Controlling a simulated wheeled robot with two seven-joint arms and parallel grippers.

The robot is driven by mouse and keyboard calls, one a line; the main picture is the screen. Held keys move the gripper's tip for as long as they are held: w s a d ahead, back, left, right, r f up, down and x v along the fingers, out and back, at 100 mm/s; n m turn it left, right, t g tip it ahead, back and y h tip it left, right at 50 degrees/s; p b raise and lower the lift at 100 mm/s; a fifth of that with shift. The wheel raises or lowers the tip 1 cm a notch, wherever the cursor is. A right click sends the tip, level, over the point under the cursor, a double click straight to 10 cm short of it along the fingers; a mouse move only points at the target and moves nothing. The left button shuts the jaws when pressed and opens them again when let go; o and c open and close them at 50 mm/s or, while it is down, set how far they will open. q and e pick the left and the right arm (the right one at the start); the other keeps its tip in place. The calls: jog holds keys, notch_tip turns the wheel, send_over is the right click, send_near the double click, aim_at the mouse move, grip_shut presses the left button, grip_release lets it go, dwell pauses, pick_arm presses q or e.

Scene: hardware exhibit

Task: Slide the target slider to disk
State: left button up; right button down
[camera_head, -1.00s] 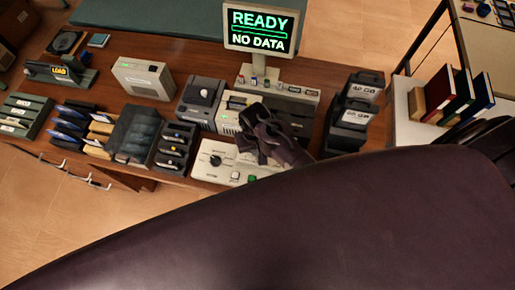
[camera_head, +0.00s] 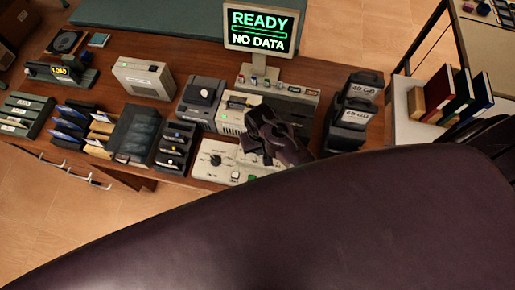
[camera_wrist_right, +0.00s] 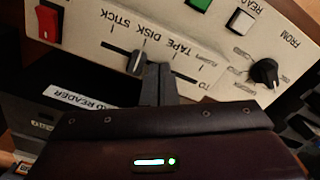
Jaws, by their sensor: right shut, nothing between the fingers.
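The cream control panel (camera_head: 207,171) stands at the front of the desk and fills the upper part of the right wrist view (camera_wrist_right: 215,42). It shows upside down there, with STICK, DISK and TAPE labels along a slot. The dark slider knob (camera_wrist_right: 136,62) is upright in that slot, close to the DISK label; its exact alignment is hard to tell. My right gripper (camera_wrist_right: 159,72) is shut and empty, its fingertips just right of the knob; contact is unclear. In the head view my right gripper (camera_head: 272,150) covers the panel's slider. My left gripper is not in view.
A red rocker switch (camera_wrist_right: 48,20), green button (camera_wrist_right: 199,4), white button (camera_wrist_right: 240,21) and black dial (camera_wrist_right: 265,72) surround the slot. The monitor (camera_head: 262,25) reads READY, NO DATA. Dark drive units (camera_head: 352,115) stand right of my gripper.

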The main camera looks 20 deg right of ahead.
jog(key=shift+w+a+r, duration=0.1)
jog(key=shift+w+a, duration=0.1)
notch_tip(320, 180, up, 7)
dwell(0.8)
jog(key=shift+s, duration=0.1)
dwell(0.4)
